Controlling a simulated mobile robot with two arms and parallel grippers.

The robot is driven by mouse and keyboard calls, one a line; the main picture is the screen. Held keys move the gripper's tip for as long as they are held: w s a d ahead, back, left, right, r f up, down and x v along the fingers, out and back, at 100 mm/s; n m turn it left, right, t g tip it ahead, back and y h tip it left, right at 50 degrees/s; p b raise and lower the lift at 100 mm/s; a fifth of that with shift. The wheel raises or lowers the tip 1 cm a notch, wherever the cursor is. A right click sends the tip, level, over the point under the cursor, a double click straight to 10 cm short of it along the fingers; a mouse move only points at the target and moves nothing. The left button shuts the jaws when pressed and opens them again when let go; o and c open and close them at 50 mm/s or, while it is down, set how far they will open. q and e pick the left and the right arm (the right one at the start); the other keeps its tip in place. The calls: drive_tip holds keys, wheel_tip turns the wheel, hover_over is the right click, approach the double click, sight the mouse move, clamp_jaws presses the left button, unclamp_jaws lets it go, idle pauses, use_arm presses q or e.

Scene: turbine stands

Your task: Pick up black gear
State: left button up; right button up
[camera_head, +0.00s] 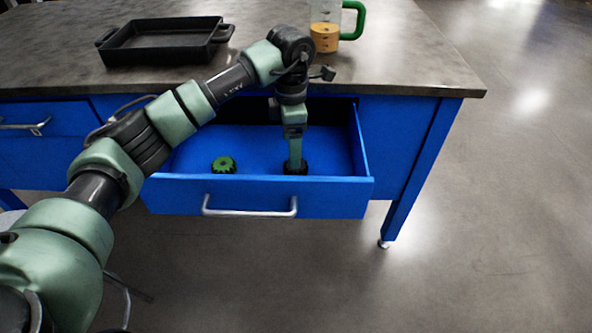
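A black gear (295,168) lies in the open blue drawer, right of its middle and near the front wall. My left gripper (295,164) reaches straight down into the drawer, with its tips at the black gear. The gripper covers much of the gear. I cannot tell whether the fingers are shut on it or open around it. My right gripper is not in view.
A green gear (223,165) lies in the drawer (262,197) to the left. A black tray (163,44) and a clear pitcher (325,33) with a green handle stand on the tabletop (418,62). The floor at right is clear.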

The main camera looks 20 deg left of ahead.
sight(303, 170)
use_arm(q)
drive_tip(key=f, duration=0.2)
drive_tip(key=d+f, duration=0.1)
drive_tip(key=f, duration=0.2)
drive_tip(key=shift+s+d, duration=0.1)
drive_tip(key=shift+d, duration=0.05)
drive_tip(key=shift+f, duration=0.2)
drive_tip(key=shift+r, duration=0.1)
clamp_jaws()
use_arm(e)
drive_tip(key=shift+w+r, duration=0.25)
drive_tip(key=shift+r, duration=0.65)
